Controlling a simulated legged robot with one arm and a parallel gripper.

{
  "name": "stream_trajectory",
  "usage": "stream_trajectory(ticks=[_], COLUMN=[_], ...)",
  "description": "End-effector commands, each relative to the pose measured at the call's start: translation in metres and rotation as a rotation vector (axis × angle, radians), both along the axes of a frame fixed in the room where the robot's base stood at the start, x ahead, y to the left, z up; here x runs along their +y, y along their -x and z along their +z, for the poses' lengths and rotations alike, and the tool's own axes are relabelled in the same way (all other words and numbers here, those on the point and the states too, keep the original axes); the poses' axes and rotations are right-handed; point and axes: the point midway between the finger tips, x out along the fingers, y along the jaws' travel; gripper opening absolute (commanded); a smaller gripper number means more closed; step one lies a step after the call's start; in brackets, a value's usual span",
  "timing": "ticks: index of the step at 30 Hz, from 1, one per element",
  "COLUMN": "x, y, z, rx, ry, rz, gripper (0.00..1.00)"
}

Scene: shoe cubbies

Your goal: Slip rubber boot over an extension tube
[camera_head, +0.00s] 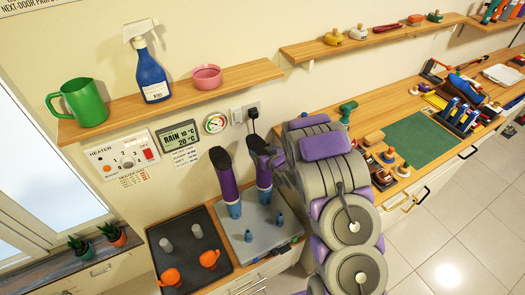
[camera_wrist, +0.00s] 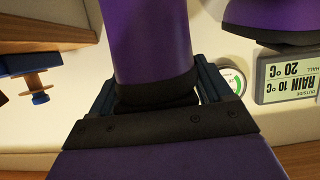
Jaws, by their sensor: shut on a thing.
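A purple boot (camera_head: 263,176) stands sole-up at a blue tube (camera_head: 265,197) on the grey plate (camera_head: 238,246). My gripper (camera_head: 268,157) is shut on its upper end. In the wrist view, the purple shaft (camera_wrist: 150,40) with its dark band (camera_wrist: 157,92) sits between my fingers (camera_wrist: 157,95). A second purple boot (camera_head: 227,184), with a dark foot, stands sole-up over another blue tube (camera_head: 234,211) to the left. It also shows in the wrist view (camera_wrist: 276,12). My fingers hide part of the held boot, and its seating depth cannot be told.
Two small blue pegs (camera_head: 248,236) stand on the grey plate. A black tray (camera_head: 168,232) at left bears grey cylinders (camera_head: 166,245) and orange objects (camera_head: 209,258). A wooden shelf (camera_head: 190,97) and a heater panel (camera_head: 125,155) are on the wall behind. A tool bench lies right.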

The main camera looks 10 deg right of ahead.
Motion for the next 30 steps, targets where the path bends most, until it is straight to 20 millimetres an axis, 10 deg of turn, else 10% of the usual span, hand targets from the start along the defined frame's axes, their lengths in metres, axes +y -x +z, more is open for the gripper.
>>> stream_trajectory(ticks=[20,21,30], x=[0.0,0.0,0.0], y=[0.0,0.0,0.0], z=[-0.016,-0.016,-0.015], rx=[0.0,0.0,0.0], ry=[-0.001,0.0,0.0], rz=[0.0,0.0,0.0], gripper=[0.15,0.82,1.0])
